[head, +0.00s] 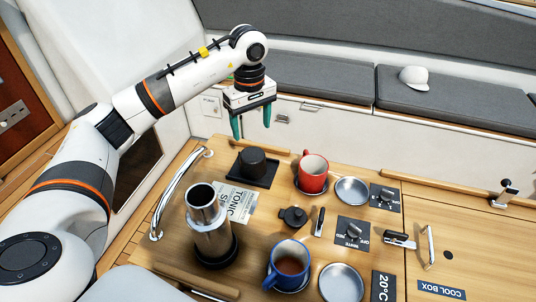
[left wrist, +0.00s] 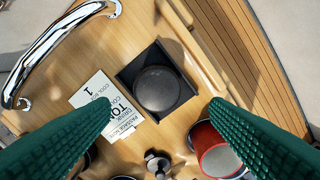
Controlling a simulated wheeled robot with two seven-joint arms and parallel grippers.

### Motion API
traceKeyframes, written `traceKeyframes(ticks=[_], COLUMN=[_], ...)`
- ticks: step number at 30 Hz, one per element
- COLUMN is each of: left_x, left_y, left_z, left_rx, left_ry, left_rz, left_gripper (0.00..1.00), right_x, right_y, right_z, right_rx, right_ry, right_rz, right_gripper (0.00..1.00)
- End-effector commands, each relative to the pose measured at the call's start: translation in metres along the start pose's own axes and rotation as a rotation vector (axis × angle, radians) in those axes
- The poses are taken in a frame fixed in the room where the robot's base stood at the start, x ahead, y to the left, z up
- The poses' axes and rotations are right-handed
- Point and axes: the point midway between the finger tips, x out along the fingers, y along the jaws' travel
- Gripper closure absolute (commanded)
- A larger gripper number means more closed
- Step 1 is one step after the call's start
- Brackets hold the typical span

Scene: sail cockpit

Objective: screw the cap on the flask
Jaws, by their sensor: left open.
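The flask (head: 210,232) is a steel cylinder standing upright in a black round base on the wooden table, its mouth open. A black round cap-like piece (head: 252,161) sits on a black square tray (head: 268,181) behind the flask. It also shows in the left wrist view (left wrist: 157,88), centred between the fingers. My left gripper (head: 252,127) is open and empty, pointing down above this black piece with a clear gap. In the left wrist view its green fingertips (left wrist: 160,107) stand wide apart. My right gripper is not in view.
A red mug (head: 313,172) stands right of the tray, a blue mug (head: 289,262) in front. A printed card (head: 240,203) lies near the flask. A small black lidded item (head: 293,216) and metal dishes (head: 352,190) are nearby. A steel rail (head: 176,196) edges the table's left.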

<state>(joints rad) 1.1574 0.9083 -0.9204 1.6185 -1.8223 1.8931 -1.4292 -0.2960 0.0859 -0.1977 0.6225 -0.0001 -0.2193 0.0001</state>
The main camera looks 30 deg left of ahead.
Motion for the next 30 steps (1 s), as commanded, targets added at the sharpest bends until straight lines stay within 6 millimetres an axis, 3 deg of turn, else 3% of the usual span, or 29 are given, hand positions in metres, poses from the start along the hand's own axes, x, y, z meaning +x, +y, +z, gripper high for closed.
traceKeyframes(ticks=[9, 21, 30], left_x=[0.003, 0.061, 0.069], left_y=[0.000, -0.001, -0.001], left_z=[-0.001, -0.002, -0.002], left_rx=[0.000, -0.001, -0.001], left_ry=[0.003, 0.005, 0.004], left_rz=[0.000, 0.000, -0.003], left_gripper=[0.29, 0.29, 0.29], right_x=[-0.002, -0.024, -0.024], right_y=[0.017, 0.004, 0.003], right_z=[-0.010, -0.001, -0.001], right_rx=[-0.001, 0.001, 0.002], right_ry=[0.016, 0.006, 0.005], right_rz=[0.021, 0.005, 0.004], right_gripper=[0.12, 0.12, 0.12])
